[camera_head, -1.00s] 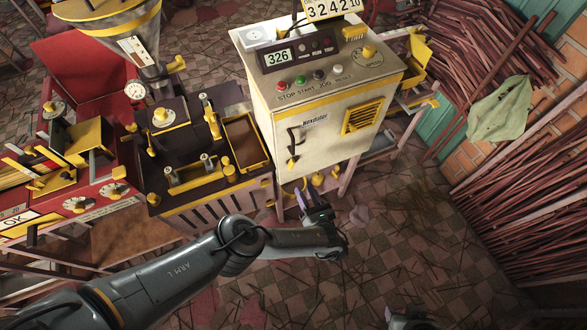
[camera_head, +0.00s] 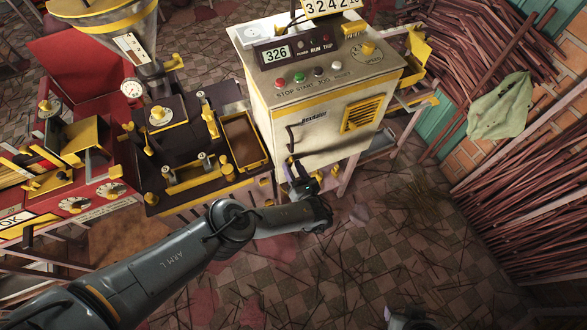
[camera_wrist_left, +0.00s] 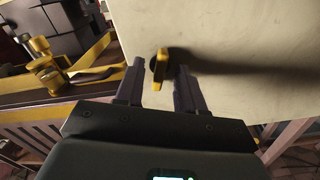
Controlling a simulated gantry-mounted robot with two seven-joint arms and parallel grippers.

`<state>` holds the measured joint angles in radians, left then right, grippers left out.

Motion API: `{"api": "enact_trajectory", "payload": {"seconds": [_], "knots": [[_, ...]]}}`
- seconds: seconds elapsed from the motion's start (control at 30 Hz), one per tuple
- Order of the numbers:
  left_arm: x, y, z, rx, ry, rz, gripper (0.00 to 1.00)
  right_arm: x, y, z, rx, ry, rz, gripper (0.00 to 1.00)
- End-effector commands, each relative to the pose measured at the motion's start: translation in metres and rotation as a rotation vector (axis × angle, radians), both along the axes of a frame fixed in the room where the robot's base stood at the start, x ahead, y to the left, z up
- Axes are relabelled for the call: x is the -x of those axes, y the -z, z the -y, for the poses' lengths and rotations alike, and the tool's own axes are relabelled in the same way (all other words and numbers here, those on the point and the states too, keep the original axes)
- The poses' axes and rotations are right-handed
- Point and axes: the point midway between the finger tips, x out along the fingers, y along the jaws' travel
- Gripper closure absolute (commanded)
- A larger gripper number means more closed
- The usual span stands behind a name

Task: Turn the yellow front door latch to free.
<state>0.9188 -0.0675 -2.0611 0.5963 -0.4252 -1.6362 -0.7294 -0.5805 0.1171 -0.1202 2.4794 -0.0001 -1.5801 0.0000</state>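The yellow front door latch (camera_wrist_left: 158,72) sits on the pale door (camera_wrist_left: 225,35) of the extruder cabinet, which also shows in the head view (camera_head: 325,133). In the left wrist view the latch is a small yellow tab on a dark round base, roughly upright and slightly tilted. My left gripper (camera_wrist_left: 158,78) is open, with one finger on each side of the latch; I cannot tell whether either touches it. In the head view my left gripper (camera_head: 297,173) is at the door's lower left and partly hides the latch. My right gripper (camera_head: 407,315) only peeks in at the bottom edge.
A black door handle (camera_head: 291,140) is just above the latch. A yellow vent (camera_head: 362,114) is to its right. A dark machine with yellow fittings (camera_head: 190,172) stands close on the left.

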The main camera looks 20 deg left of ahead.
Motion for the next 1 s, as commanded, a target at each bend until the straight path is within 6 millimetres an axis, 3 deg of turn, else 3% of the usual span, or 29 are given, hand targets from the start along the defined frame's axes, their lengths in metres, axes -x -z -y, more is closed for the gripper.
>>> {"api": "enact_trajectory", "payload": {"seconds": [0.07,0.3,0.67,1.0], "knots": [[0.0001,0.0000,0.0001,0.000,0.000,0.000,0.63,0.0000,-0.0001,0.0000,0.000,0.000,0.000,0.57],[0.0003,0.0002,0.0002,0.000,0.000,0.000,1.00,-0.0001,-0.0001,0.0000,0.000,0.000,0.000,0.57],[0.0004,0.0004,0.0003,0.015,0.000,0.014,1.00,-0.0001,-0.0001,0.0006,0.002,-0.001,0.000,0.57],[0.0008,0.0011,0.0000,0.139,0.000,0.137,1.00,0.0000,0.0009,0.0014,0.005,-0.004,0.001,0.57]]}}
